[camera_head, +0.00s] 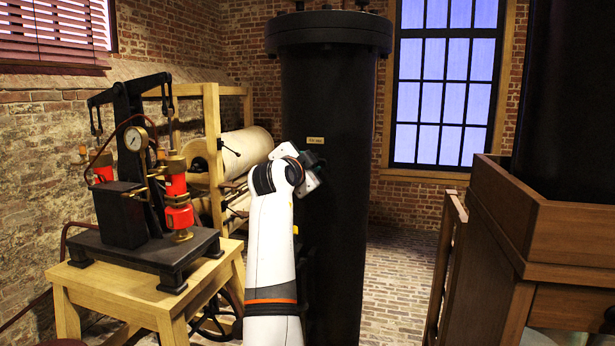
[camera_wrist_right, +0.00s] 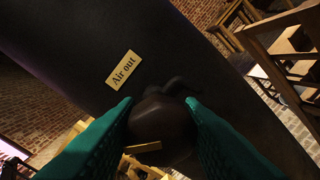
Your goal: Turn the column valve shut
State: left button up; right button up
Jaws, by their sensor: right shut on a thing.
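The tall black column (camera_head: 345,110) stands in the middle of the head view, with a small brass plate (camera_head: 315,140) on its front. In the right wrist view the plate (camera_wrist_right: 124,70) reads "Air out". Just below it, a dark rounded valve (camera_wrist_right: 160,118) sticks out from the column, with a brass strip on it. The teal fingers of my right gripper (camera_wrist_right: 160,128) are shut on the valve, one on each side. In the head view my right gripper (camera_head: 314,170) is against the column's front and hides the valve. My left gripper is not in view.
A wooden table (camera_head: 150,298) at left carries a black pump device with red cylinders (camera_head: 178,205) and a gauge (camera_head: 136,139). A wooden frame with a pale roller (camera_head: 240,150) stands behind. A wooden cabinet (camera_head: 560,235) is at right; brick floor (camera_head: 395,275) lies clear between.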

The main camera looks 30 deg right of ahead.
jog(key=m+b, duration=0.1)
jog(key=m, duration=0.3)
jog(key=shift+m+t+y+b, duration=0.4)
jog(key=shift+m+b, duration=0.15)
jog(key=shift+m, duration=2.05)
jog(key=o, duration=0.7)
jog(key=shift+o, duration=1.3)
jog(key=shift+w+d+f, duration=0.1)
jog(key=shift+d, duration=0.05)
